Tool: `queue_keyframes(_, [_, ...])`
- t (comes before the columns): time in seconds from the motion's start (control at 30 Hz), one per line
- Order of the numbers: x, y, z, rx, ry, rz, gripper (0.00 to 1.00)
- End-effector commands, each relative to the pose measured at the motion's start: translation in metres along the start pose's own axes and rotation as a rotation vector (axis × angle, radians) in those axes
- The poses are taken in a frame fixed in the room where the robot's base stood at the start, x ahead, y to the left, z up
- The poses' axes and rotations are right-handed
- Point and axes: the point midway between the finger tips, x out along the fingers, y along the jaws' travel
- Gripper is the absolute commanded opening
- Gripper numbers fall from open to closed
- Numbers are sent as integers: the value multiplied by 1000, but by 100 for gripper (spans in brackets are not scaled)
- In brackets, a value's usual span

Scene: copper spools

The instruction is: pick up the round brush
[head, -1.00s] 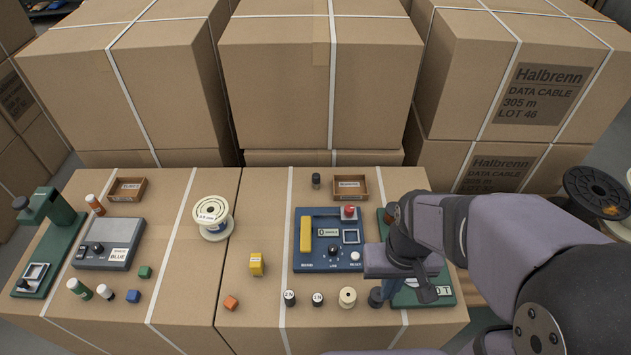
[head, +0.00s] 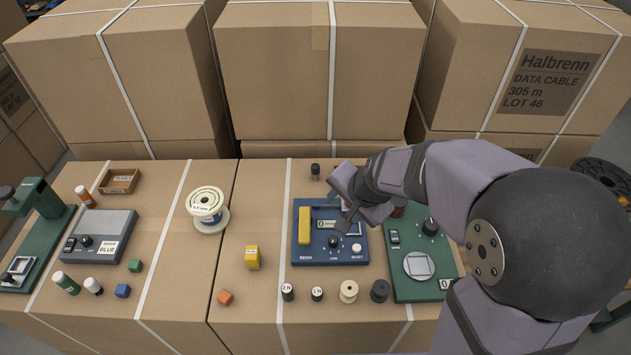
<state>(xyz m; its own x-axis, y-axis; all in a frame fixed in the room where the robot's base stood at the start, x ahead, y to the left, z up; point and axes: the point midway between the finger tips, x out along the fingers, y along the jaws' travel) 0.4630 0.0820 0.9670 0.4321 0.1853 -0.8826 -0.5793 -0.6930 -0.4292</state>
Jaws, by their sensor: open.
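I cannot pick out the round brush for certain. A small dark upright cylinder (head: 315,172) stands behind the blue device, and a dark round piece (head: 380,290) stands at the front right; either is too small to tell. My gripper (head: 342,203) is open over the back right of the blue device (head: 330,256). It is to the right of and nearer than the small dark cylinder, and I see nothing held in it. My gripper and arm hide the red knob and the wooden tray behind the device.
A green device (head: 418,290) stands at the right. A cream spool (head: 348,291) and two small labelled cylinders stand in front. A yellow block (head: 252,257), orange cube (head: 225,297) and wire spool (head: 206,207) are left of the blue device. Stacked cartons (head: 320,70) rise behind.

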Motion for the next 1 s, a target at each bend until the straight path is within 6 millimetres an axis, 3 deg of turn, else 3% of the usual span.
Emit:
queue_keyframes(0.03, [32, -24, -10, 148, 42, -77, 43])
queue_keyframes(0.2, [81, -111, -59, 752, 146, -369, 43])
queue_keyframes(0.3, [104, -145, -84, 1114, 167, -541, 43])
queue_keyframes(0.4, [124, -165, -103, 1463, 165, -701, 43])
queue_keyframes(0.6, [157, -171, -119, 2010, 135, -945, 43])
queue_keyframes(0.7, [167, -167, -120, 2181, 123, -1021, 43])
queue_keyframes(1.0, [174, -162, -120, 2335, 114, -1090, 43])
